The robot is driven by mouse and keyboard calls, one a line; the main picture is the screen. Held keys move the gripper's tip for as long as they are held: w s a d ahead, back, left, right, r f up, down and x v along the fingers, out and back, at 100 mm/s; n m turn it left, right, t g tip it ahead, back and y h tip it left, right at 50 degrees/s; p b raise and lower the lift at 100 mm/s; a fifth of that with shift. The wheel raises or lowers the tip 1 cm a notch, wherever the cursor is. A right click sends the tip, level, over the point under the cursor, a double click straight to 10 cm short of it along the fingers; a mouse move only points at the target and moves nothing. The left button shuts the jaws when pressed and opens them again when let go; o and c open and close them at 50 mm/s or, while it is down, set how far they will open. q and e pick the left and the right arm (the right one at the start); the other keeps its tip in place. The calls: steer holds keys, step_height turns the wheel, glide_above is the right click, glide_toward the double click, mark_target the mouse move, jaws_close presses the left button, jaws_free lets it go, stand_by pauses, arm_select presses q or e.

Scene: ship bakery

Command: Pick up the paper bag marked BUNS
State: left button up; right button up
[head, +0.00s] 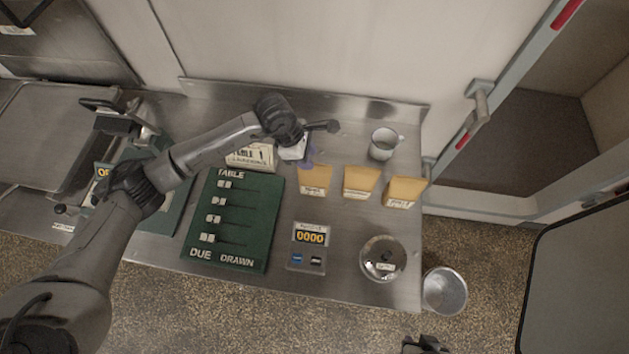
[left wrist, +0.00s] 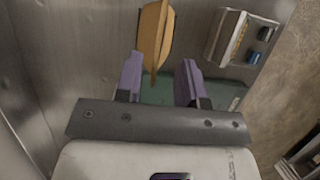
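Three tan paper bags stand in a row on the steel counter: a left bag (head: 315,179), a middle bag (head: 360,181) and a right bag (head: 404,191). Their labels are too small to read, so I cannot tell which is marked BUNS. My left gripper (head: 308,157), with purple fingers, is just behind the left bag. In the left wrist view the left gripper (left wrist: 160,80) is open, and one bag (left wrist: 154,38) shows edge-on beyond and between its fingertips, with nothing gripped. My right gripper (head: 427,345) is partly in view at the bottom edge; its fingers are unclear.
A green TABLE board (head: 233,220) lies left of a counter display (head: 310,236) reading 0000. A white mug (head: 383,143) stands behind the bags, and a round steel container (head: 382,259) stands in front. A metal bin (head: 445,290) is on the floor.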

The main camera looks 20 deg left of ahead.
mark_target(314, 171)
arm_select(q)
steer(key=shift+d+f+p, duration=0.2)
steer(key=shift+f+p, duration=0.1)
steer(key=shift+f, duration=0.25)
steer(key=p+x, duration=0.1)
steer(key=x, duration=0.3)
steer(key=shift+w+f, duration=0.1)
steer(key=shift+w, duration=0.05)
steer(key=shift+a, duration=0.1)
steer(key=shift+f+b, duration=0.25)
steer(key=shift+b, duration=0.2)
steer(key=shift+c, duration=0.2)
steer(key=c, duration=0.5)
jaws_close()
